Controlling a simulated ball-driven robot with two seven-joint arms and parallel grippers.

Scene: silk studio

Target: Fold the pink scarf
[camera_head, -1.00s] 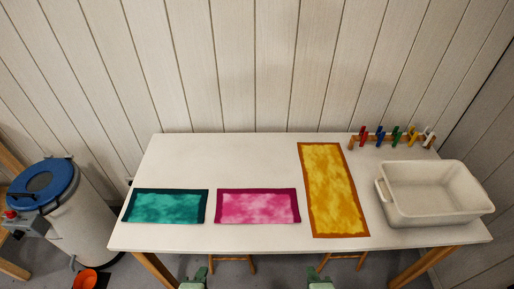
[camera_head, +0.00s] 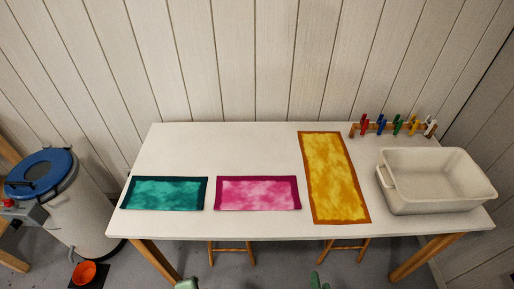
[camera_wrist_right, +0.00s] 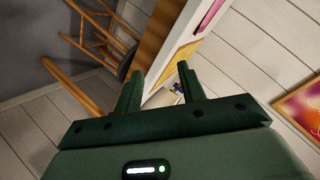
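The pink scarf (camera_head: 258,194) lies flat on the white table (camera_head: 240,151) as a wide, short rectangle. Its dark magenta border shows along the far edge and both sides, but hardly along the near edge. A strip of pink, likely this scarf, shows in the right wrist view (camera_wrist_right: 209,16).
A teal scarf (camera_head: 165,194) lies left of the pink one, a longer yellow scarf (camera_head: 335,178) right. A white basin (camera_head: 434,183) stands at the right end, a rack of coloured pegs (camera_head: 393,128) behind it. The table's back left is clear. Stools (camera_head: 231,253) stand beneath.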

